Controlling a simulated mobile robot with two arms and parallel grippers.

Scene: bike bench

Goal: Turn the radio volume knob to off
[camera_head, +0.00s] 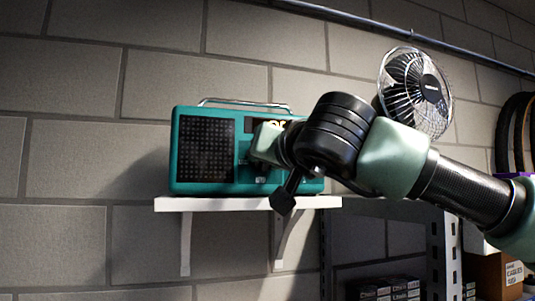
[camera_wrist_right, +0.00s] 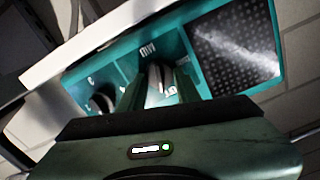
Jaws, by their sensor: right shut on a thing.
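The teal radio (camera_head: 207,150) stands on a white wall shelf, its dark speaker grille on the left and a carry handle on top. My right arm comes in from the right, and my right gripper (camera_head: 253,152) is at the radio's front, covering much of the controls. In the right wrist view, the gripper's two fingers (camera_wrist_right: 158,90) are shut on the volume knob (camera_wrist_right: 155,78), a grey knob with lettering on the panel beside it. A second, dark knob (camera_wrist_right: 101,102) is left of the fingers in that view. My left gripper is not in view.
The white shelf (camera_head: 230,204) has brackets below. A black fan (camera_head: 410,85) stands behind my right arm. Boxes (camera_head: 392,290) sit on a metal rack at lower right. Tyres (camera_head: 512,130) hang at far right. The space left of the radio is clear wall.

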